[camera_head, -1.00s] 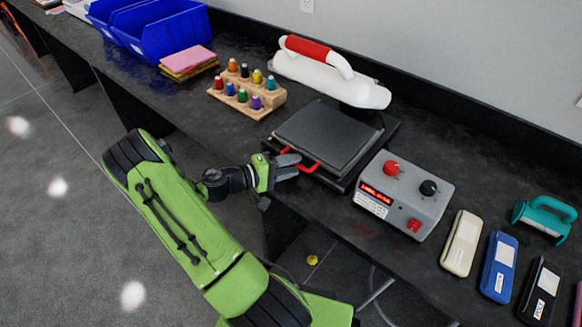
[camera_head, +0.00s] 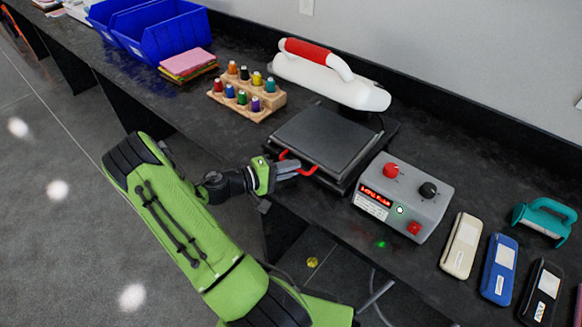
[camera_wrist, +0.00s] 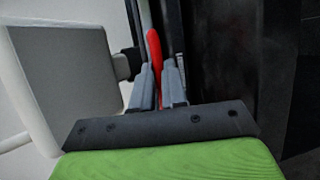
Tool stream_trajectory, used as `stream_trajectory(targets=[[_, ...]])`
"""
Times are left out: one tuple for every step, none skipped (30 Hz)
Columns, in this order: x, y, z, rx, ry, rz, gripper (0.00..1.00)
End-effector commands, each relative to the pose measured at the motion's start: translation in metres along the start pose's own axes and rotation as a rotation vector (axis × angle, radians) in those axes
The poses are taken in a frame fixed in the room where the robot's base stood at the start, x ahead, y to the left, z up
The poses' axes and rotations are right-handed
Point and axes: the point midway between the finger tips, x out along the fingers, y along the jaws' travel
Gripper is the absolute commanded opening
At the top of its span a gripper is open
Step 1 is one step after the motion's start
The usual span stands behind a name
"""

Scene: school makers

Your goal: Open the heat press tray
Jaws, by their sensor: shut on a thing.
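The heat press has a flat dark tray (camera_head: 322,138) on a black base (camera_head: 345,181), with a white upper arm and red grip (camera_head: 318,72) behind it. A red handle (camera_head: 301,165) sticks out from the tray's front-left edge. My gripper (camera_head: 286,168) is at this handle, its fingers shut around it. In the wrist view the red handle (camera_wrist: 154,55) stands between the two grey fingers (camera_wrist: 160,85). The fingers hide part of the handle. The tray sits slightly forward on its base, toward my gripper.
A grey control box (camera_head: 404,197) with red and black knobs stands right of the press. A wooden rack of coloured bottles (camera_head: 246,95) is to the left. Several cases (camera_head: 499,268) and a teal tool (camera_head: 544,217) lie at the right. Floor is free before the bench.

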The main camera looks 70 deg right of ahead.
Motion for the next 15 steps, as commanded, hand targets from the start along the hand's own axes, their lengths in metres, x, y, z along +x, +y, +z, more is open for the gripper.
stream_trajectory(targets=[[-0.006,-0.002,0.001,-0.002,0.003,-0.002,0.0],[-0.01,-0.003,0.003,-0.002,0.004,-0.002,0.0],[-0.016,-0.004,0.005,-0.004,0.004,-0.003,0.0],[-0.021,-0.005,0.007,-0.004,0.005,-0.003,0.0],[-0.027,-0.006,0.009,-0.004,0.005,-0.003,0.0],[-0.035,-0.008,0.013,-0.005,0.006,-0.003,0.0],[-0.042,-0.01,0.015,-0.005,0.006,-0.003,0.0],[-0.049,-0.011,0.018,-0.006,0.007,-0.002,0.0],[-0.058,-0.013,0.022,-0.005,0.007,-0.002,0.0],[-0.065,-0.014,0.025,-0.005,0.006,-0.001,0.0],[-0.071,-0.016,0.028,-0.005,0.007,-0.002,0.0],[-0.08,-0.018,0.032,-0.006,0.007,-0.002,0.0],[-0.086,-0.019,0.034,-0.005,0.006,-0.003,0.0],[-0.092,-0.021,0.037,-0.005,0.006,-0.003,0.0],[-0.1,-0.022,0.04,-0.004,0.007,-0.002,0.0]])
